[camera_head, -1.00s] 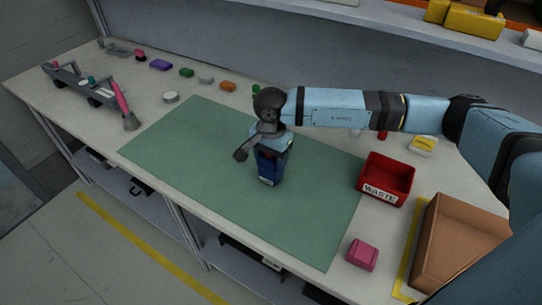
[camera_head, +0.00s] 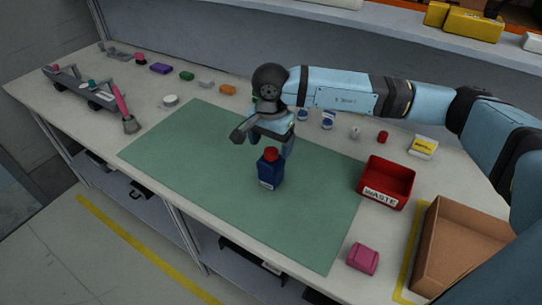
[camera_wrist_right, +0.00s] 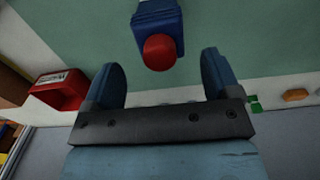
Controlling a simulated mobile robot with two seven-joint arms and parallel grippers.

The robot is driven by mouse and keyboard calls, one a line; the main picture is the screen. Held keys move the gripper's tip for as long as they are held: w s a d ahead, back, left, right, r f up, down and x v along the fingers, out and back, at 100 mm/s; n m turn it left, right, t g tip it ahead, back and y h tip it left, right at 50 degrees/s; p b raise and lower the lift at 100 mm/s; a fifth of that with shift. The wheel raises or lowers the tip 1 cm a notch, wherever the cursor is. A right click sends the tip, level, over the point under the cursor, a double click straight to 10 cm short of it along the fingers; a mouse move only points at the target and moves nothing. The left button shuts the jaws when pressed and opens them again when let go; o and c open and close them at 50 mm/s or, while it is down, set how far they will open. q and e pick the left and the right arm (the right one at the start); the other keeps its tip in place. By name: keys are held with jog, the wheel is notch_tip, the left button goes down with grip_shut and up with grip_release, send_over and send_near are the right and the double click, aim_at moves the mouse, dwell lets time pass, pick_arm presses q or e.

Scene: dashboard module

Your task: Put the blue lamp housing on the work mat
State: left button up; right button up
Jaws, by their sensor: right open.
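The blue lamp housing (camera_head: 269,174), a blue block with a red top and a pale label, stands upright on the green work mat (camera_head: 210,160). My right gripper (camera_head: 272,147) is open and empty, just above and behind the housing. In the right wrist view the housing (camera_wrist_right: 158,20) lies beyond the two spread fingertips (camera_wrist_right: 162,72), its red top pointing toward the gap. The fingers look apart from it. My left gripper is not in view.
A red waste bin (camera_head: 386,182), a pink block (camera_head: 362,256) and a brown open box (camera_head: 460,245) are at the right. Several small coloured parts line the back of the table. The mat's left half is clear.

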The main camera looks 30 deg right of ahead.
notch_tip(320, 180, up, 6)
jog(key=shift+f, duration=0.1)
dwell(0.6)
